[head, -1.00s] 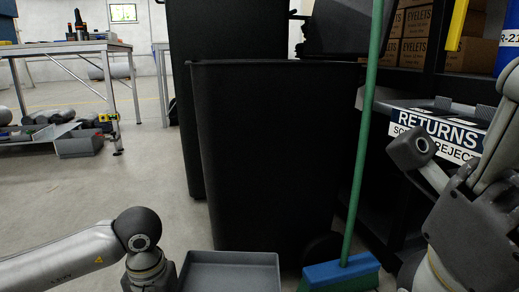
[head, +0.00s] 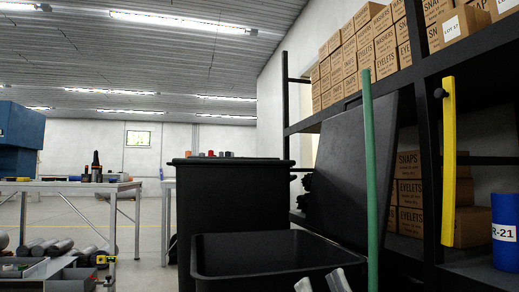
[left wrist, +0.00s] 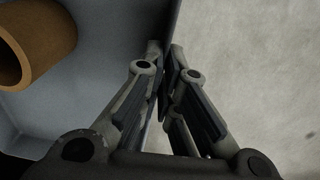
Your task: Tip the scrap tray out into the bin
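The scrap tray shows in the left wrist view as a blue-grey wall and floor (left wrist: 90,95), with a brown tube (left wrist: 35,40) lying inside. My left gripper (left wrist: 163,50) has its fingers close together on either side of the tray's rim, shut on it. The tray is out of the head view. The bin (head: 262,240) is black and open-topped, at the bottom middle of the head view; its inside floor is hidden. The tips of my right gripper (head: 330,284) show at the bottom edge in front of the bin; the rest is cut off.
A dark tilted panel (head: 350,180) and a green broom handle (head: 370,190) stand right of the bin. A second black container (head: 228,185) is behind it. Shelving with cartons (head: 365,50) and a blue cylinder (head: 506,232) fills the right. A workbench (head: 70,185) stands left.

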